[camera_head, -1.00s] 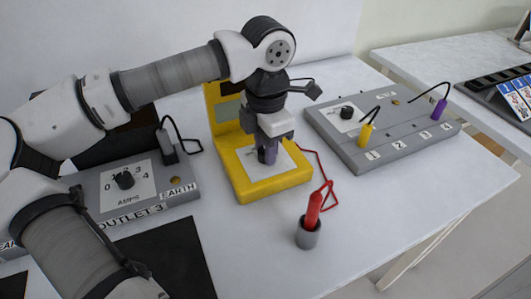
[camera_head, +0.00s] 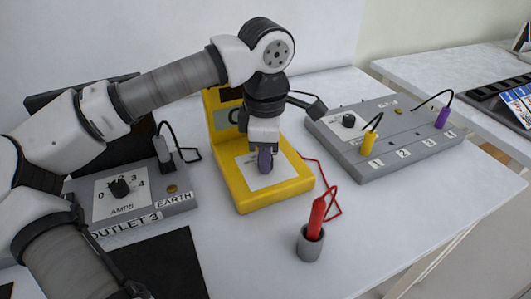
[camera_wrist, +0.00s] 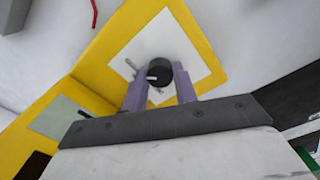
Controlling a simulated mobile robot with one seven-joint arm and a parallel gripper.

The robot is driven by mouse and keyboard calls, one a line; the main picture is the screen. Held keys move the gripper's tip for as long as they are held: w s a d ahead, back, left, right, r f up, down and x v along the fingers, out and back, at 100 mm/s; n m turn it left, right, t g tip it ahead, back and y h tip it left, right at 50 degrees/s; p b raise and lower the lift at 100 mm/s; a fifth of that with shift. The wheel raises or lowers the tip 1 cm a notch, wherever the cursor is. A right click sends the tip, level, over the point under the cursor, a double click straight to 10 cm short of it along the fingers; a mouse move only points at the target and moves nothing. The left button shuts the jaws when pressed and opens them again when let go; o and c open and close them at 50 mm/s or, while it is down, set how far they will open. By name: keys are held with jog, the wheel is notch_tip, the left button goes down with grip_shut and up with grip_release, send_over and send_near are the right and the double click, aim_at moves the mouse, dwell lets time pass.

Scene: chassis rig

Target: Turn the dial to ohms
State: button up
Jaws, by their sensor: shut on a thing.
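The yellow meter (camera_head: 290,191) stands on the table with a white dial plate on its flat base and a grey screen (camera_wrist: 58,118) on its upright part. Its black dial (camera_wrist: 159,71) has a pale pointer mark and sits on the white plate (camera_wrist: 150,40). My gripper (camera_head: 264,160) points down over the plate, and its purple fingers hide the dial in the head view. In the wrist view my gripper (camera_wrist: 160,88) has its two fingers at the dial's sides, shut on it. The markings around the dial are too small to read.
A red probe (camera_head: 316,218) stands in a grey cup (camera_head: 309,246) at the front, with a red lead to the meter. A grey outlet box (camera_head: 180,204) is at left, a numbered grey panel (camera_head: 385,165) at right. Front right table is clear.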

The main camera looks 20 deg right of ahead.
dwell(0.3)
jog(key=o, duration=1)
jog(key=shift+c, duration=0.2)
notch_tip(320, 180, up, 14)
jog(key=shift+s, duration=0.2)
jog(key=shift+f, duration=0.1)
